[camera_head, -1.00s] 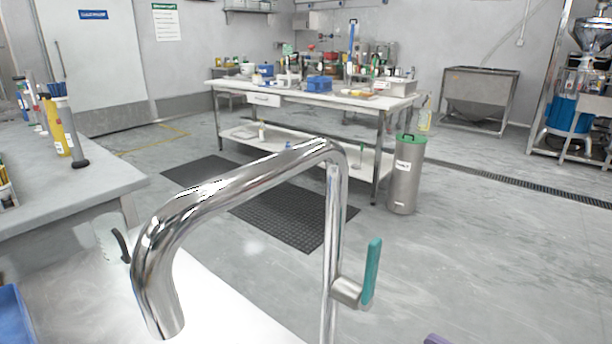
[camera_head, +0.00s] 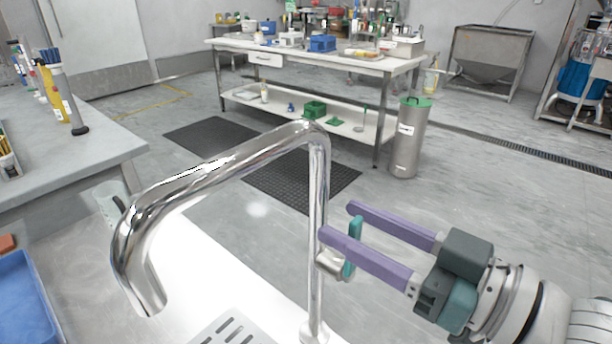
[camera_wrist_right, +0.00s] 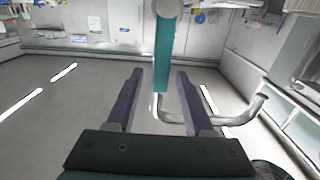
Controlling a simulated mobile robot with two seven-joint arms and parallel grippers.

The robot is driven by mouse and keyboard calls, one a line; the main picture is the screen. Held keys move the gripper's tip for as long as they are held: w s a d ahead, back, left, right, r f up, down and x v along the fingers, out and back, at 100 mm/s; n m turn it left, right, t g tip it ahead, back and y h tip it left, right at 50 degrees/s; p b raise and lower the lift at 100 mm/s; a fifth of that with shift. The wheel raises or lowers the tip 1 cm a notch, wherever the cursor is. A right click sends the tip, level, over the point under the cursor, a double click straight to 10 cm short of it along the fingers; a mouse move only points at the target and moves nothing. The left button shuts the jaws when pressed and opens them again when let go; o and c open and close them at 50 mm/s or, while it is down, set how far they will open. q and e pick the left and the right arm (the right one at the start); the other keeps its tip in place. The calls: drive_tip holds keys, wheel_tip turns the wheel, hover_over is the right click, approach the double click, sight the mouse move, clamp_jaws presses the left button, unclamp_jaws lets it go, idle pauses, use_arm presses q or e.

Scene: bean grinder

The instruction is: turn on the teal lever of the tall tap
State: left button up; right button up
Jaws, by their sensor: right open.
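The tall tap (camera_head: 228,163) is a chrome bent pipe in the head view, its spout curving down to the left; it also shows in the right wrist view (camera_wrist_right: 195,128). Its teal lever (camera_head: 352,249) stands upright from a steel hub on the right of the post. The lever shows large in the wrist view (camera_wrist_right: 164,55). My right gripper (camera_head: 339,221) has come in from the right, open, with its two purple fingers at the lever, one in front and one behind. In the wrist view the lever lies between the fingers; I cannot tell whether either touches it. My left gripper is out of view.
A slotted drain plate (camera_head: 230,328) lies below the tap on the white counter. A blue tray (camera_head: 22,300) is at the lower left. A grey bench (camera_head: 85,150) with bottles stands left. A worktable (camera_head: 350,62) and steel bin (camera_head: 408,140) stand farther back.

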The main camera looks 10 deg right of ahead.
drive_tip(key=shift+w+a, duration=0.15)
drive_tip(key=shift+w, duration=0.05)
drive_tip(key=shift+c, duration=0.2)
clamp_jaws()
idle(1.2)
